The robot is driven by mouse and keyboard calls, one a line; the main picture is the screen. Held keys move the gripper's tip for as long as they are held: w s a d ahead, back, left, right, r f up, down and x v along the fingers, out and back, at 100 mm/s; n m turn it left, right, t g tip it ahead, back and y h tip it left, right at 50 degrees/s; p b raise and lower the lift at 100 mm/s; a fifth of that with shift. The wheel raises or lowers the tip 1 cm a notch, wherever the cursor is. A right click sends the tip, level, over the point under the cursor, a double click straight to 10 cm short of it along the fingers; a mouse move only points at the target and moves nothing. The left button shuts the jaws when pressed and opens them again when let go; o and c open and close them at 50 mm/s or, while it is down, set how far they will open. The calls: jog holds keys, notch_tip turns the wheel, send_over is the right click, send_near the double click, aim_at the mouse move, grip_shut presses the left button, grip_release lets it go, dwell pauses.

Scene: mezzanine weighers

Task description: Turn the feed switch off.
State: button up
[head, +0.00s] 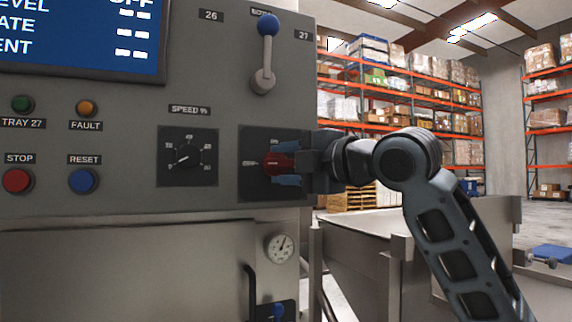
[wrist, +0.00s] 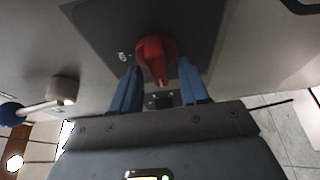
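The feed switch appears to be the red rotary knob (head: 276,164) on a black square plate (head: 250,188) at the panel's lower right. The plate has small marks above and left of the knob, too small to read surely. My gripper (head: 284,163) reaches in from the right, its blue fingers above and below the knob. In the wrist view the red knob (wrist: 155,56) stands between the two blue fingertips (wrist: 160,66), with narrow gaps at the sides. The fingers look open around it, not closed on it. The knob's exact setting is partly hidden.
A speed dial (head: 188,157) sits left of the switch, with stop (head: 16,181) and reset (head: 83,180) buttons farther left. A blue-tipped lever (head: 267,52) is above. A screen (head: 85,35) is top left.

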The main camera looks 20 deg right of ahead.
jog(key=v, duration=0.8)
jog(key=shift+w, duration=0.1)
dwell(0.5)
notch_tip(320, 180, down, 15)
jog(key=s+a+m+t+h+p, duration=0.2)
jog(key=m+t+p, duration=0.1)
jog(key=m, duration=0.9)
jog(key=s+a+f+m+g+h+p, duration=0.1)
jog(key=s+f+m+h, duration=0.1)
jog(key=s+f+m, duration=0.4)
jog(key=s+a+f+m+h+p, duration=0.1)
jog(key=s+f+m+h, duration=0.15)
jog(key=f, duration=0.55)
jog(key=s+f+m+g+h+p, duration=0.1)
jog(key=s+f, duration=0.3)
jog(key=s, duration=0.3)
jog(key=s+f+m+g, duration=0.1)
jog(key=s+f, duration=0.2)
jog(key=s, duration=0.5)
jog(key=s+g+p, duration=0.1)
jog(key=s+p, duration=0.1)
jog(key=s, duration=1.5)
jog(key=shift+d+r+g, duration=0.15)
jog(key=shift+d+g, duration=0.1)
jog(key=shift+g, duration=0.15)
